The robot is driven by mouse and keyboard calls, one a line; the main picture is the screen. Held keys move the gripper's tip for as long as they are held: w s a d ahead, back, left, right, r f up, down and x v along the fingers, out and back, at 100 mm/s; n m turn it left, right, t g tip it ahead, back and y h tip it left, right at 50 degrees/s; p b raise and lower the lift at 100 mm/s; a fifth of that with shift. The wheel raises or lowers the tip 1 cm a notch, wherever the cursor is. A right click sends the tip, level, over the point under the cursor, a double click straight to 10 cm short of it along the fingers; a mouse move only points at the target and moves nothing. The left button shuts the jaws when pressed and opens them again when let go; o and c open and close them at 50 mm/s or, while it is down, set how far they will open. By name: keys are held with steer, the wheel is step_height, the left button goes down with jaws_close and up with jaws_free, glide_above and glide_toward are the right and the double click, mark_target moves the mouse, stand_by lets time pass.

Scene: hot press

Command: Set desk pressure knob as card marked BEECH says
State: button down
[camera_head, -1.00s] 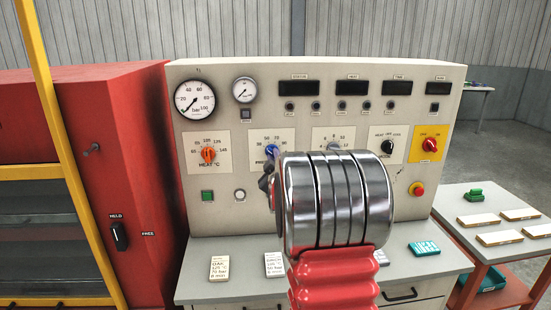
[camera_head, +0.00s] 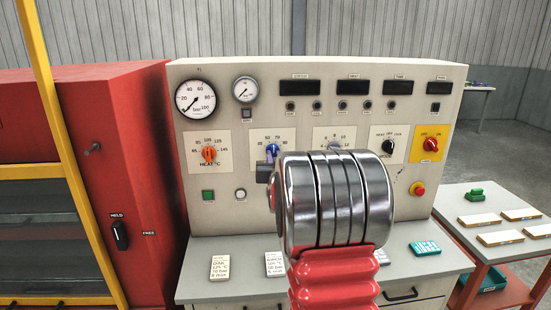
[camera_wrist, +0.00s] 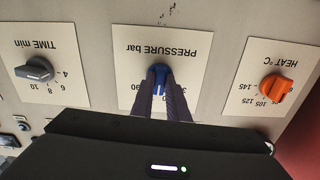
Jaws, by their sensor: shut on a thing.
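The blue pressure knob (camera_head: 272,151) sits on a white plate in the panel, left of centre. In the head view it stands about upright, under the 50 and 70 marks; its exact setting cannot be read. In the wrist view the knob (camera_wrist: 158,72) is upside down under the words PRESSURE bar. My gripper (camera_wrist: 161,92) is shut on it, with a dark finger on each side. My arm hides the lower right of the plate in the head view. Two white cards, a left one (camera_head: 219,267) and a right one (camera_head: 275,264), lie on the desk; the right card's heading is too blurred to read surely.
The orange heat knob (camera_head: 209,154) is left of the pressure knob. The grey time knob (camera_wrist: 37,69) is on its other side. A third card (camera_head: 381,257) is partly behind my arm. A red stop button (camera_head: 417,189) is at the panel's right.

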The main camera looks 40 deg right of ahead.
steer(key=shift+m, duration=1.4)
steer(key=c, duration=1.7)
jaws_free()
steer(key=shift+s+a, duration=0.1)
steer(key=shift+s, duration=0.05)
steer(key=v, duration=1.3)
steer(key=shift+s+a, duration=0.2)
